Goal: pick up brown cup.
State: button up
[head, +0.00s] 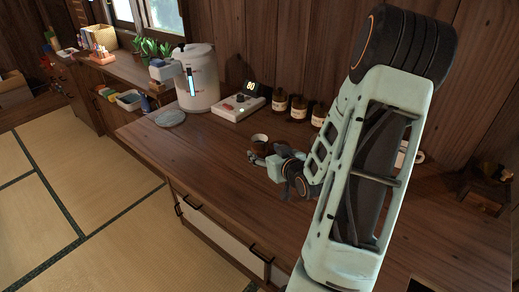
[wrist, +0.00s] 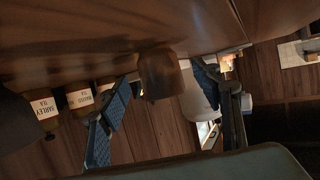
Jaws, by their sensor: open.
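The brown cup (head: 259,142) stands on the wooden counter (head: 170,145) in the head view, partly hidden by my gripper (head: 266,160). In the wrist view the picture is turned over, and the brown cup (wrist: 162,72) hangs from the counter at the top middle. My gripper (wrist: 163,86) is open, with one blue-padded finger on each side of the cup. Gaps show between the cup and both fingers in that view. I cannot tell how deep the cup sits between them.
Several brown labelled bottles (head: 299,107) stand along the back wall. A white device with a lit display (head: 238,106) and a large white dispenser (head: 197,80) stand back left. A bluish plate (head: 171,118) lies at left. The counter's front left is clear.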

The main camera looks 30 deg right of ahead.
aim_at(263, 149)
jog(key=shift+x, duration=2.8)
jog(key=shift+d+r, duration=0.1)
jog(key=shift+r, duration=0.05)
jog(key=shift+c, duration=0.4)
jog(key=c, duration=1.3)
